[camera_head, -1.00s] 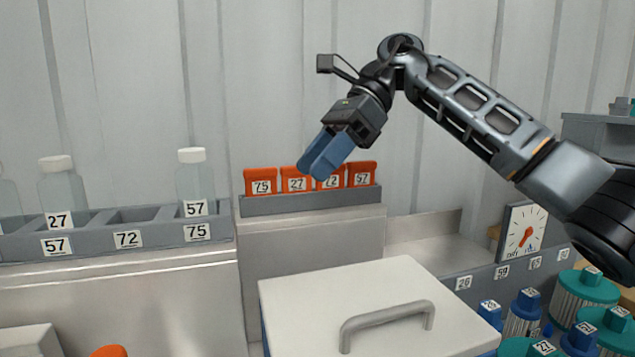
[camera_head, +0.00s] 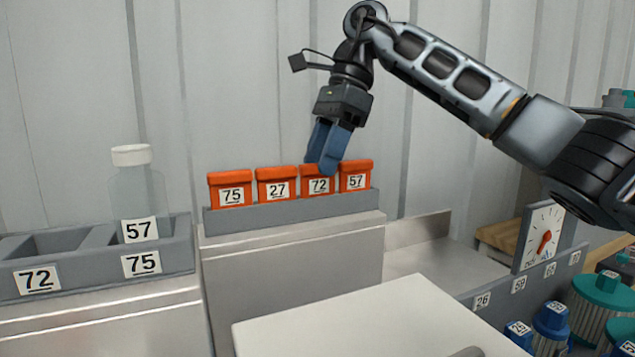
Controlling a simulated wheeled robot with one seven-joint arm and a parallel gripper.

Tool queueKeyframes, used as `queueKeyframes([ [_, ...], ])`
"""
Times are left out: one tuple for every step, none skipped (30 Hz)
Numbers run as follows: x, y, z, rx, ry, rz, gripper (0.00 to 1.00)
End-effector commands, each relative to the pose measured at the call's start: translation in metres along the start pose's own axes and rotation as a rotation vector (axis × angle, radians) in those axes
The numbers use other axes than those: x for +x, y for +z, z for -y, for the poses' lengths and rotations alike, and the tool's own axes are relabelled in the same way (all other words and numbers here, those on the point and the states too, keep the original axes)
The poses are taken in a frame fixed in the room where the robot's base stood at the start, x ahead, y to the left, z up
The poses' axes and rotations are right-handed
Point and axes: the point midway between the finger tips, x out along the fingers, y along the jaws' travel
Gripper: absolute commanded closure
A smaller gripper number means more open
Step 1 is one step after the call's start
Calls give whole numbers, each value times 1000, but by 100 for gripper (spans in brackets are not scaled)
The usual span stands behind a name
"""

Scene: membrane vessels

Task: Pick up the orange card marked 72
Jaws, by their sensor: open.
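The orange card marked 72 (camera_head: 318,186) stands upright in a grey rack (camera_head: 290,212), third from the left. The orange cards marked 75 (camera_head: 231,191) and 27 (camera_head: 277,186) stand to its left, and the one marked 57 (camera_head: 356,177) to its right. My gripper (camera_head: 321,168) points down with its blue fingers at the top edge of card 72, covering part of that edge. The fingers are open; I cannot tell whether they straddle the card or touch it.
A grey holder (camera_head: 94,262) at left carries a clear bottle marked 57 (camera_head: 138,193). A white lid (camera_head: 385,325) is in the foreground. A dial gauge (camera_head: 541,238) and several blue and teal cartridges are at right. A corrugated wall stands behind the rack.

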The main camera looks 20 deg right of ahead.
Motion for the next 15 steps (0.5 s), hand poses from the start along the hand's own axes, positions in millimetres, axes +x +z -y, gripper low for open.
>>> queueKeyframes([
  [7,0,-1,0,2,2,49],
  [11,0,0,0,1,2,49],
  [15,1,0,0,1,2,49],
  [18,1,-1,-1,1,2,49],
  [20,1,-1,-1,1,2,49],
  [22,1,-1,-1,1,2,49],
  [23,1,-1,-1,0,2,49],
  [23,1,-1,-1,0,1,49],
  [23,1,-1,-1,-1,1,49],
  [23,1,0,-1,-1,1,49],
  [23,1,0,-1,-1,1,49],
  [23,1,0,-1,-1,1,49],
  [23,1,0,-1,-1,1,49],
  [23,1,0,-1,-1,1,51],
  [23,1,0,-1,-1,1,55],
])
